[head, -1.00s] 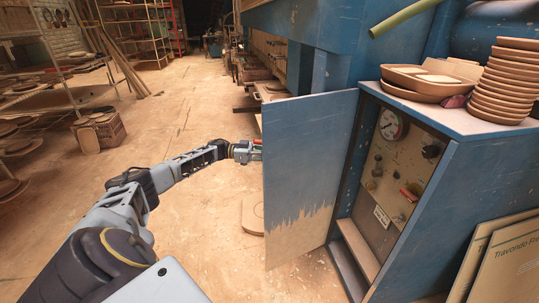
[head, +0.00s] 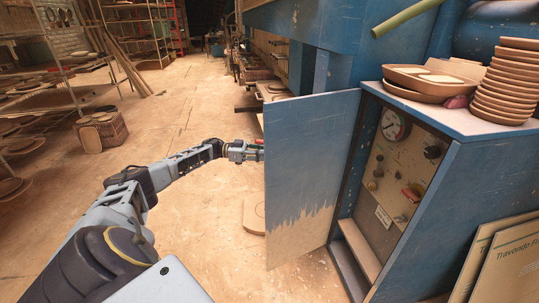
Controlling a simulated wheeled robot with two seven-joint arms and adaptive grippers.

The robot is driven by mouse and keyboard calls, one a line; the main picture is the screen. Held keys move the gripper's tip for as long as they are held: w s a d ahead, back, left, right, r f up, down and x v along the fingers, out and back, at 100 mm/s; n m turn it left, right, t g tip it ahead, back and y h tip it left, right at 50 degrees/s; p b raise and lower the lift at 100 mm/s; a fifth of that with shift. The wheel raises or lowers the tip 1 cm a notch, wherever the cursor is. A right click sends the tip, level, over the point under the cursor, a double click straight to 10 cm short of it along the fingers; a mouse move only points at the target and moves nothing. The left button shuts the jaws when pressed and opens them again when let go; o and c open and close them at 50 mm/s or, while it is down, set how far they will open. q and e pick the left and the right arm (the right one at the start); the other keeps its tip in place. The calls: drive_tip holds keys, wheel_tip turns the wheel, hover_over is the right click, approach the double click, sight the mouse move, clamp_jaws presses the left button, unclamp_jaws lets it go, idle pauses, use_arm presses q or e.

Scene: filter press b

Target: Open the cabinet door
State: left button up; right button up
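The blue cabinet (head: 465,190) stands at the right. Its door (head: 310,165), blue with bare worn paint at the bottom, is swung wide open to the left. Inside show a round gauge (head: 394,125), knobs and a panel. My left arm reaches in from the left. My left gripper (head: 257,150) is at the door's outer left edge, and its fingertips are partly hidden behind the door. I cannot tell whether it is open or shut, or whether it touches the door. My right gripper is not in view.
A stack of round brown plates (head: 508,85) and shallow trays (head: 428,80) sit on the cabinet top. Boards (head: 508,265) lean at the cabinet's right. Shelves (head: 60,60) stand far left. The floor between is mostly clear.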

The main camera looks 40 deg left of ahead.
use_arm(q)
drive_tip(key=v, duration=0.9)
idle(0.7)
